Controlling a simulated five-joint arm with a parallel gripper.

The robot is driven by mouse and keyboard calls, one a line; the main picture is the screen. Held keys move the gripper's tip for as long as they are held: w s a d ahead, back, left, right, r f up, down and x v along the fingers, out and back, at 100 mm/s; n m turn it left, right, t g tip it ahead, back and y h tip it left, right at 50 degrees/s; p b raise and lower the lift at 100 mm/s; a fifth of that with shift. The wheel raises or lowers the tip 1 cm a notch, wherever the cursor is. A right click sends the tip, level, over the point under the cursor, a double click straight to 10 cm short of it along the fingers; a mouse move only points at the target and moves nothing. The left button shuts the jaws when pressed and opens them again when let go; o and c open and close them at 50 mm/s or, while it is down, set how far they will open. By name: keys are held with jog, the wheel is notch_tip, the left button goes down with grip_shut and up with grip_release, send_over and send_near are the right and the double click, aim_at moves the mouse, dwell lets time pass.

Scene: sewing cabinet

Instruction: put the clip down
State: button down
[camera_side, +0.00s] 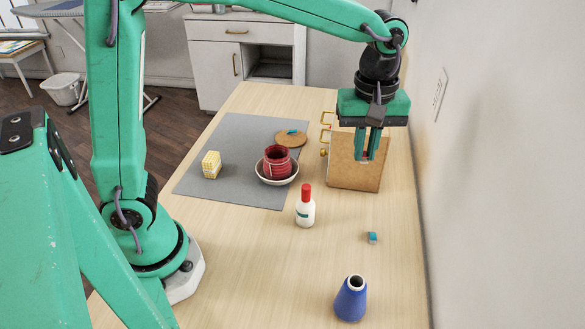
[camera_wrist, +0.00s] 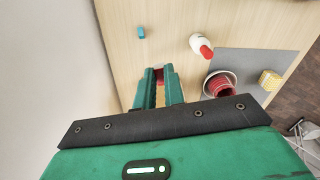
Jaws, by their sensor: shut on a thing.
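My gripper (camera_side: 366,158) points down and is shut on a small reddish thing (camera_wrist: 159,70), apparently the clip. Only a bit of it shows between the fingertips; the green fingers hide the rest.
Brass hooks (camera_side: 326,121) stick out left of the board. A white bottle with a red cap (camera_side: 305,212), a small teal piece (camera_side: 372,237) and a blue cone (camera_side: 350,303) stand nearer. A grey mat (camera_side: 230,140) holds a yellow block, a red cup in a bowl, and a cork disc.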

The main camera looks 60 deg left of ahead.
jog(key=w+a+n, duration=0.2)
jog(key=w+a, duration=0.1)
jog(key=a, duration=0.3)
jog(key=w+a+n, duration=0.3)
jog(key=a, duration=0.3)
jog(key=w+a+n, duration=0.2)
jog(key=a+n, duration=0.1)
jog(key=a, duration=0.3)
jog(key=shift+w+r, duration=0.15)
jog(key=shift+w, duration=0.25)
jog(key=w+a+n, duration=0.1)
jog(key=a+n, duration=0.3)
jog(key=a, duration=0.7)
jog(key=n, duration=0.3)
send_over(293, 142)
notch_tip(293, 142, down, 11)
jog(key=shift+f, duration=3.4)
jog(key=shift+f, duration=0.1)
jog(key=shift+f, duration=1.8)
jog(key=shift+f, duration=0.1)
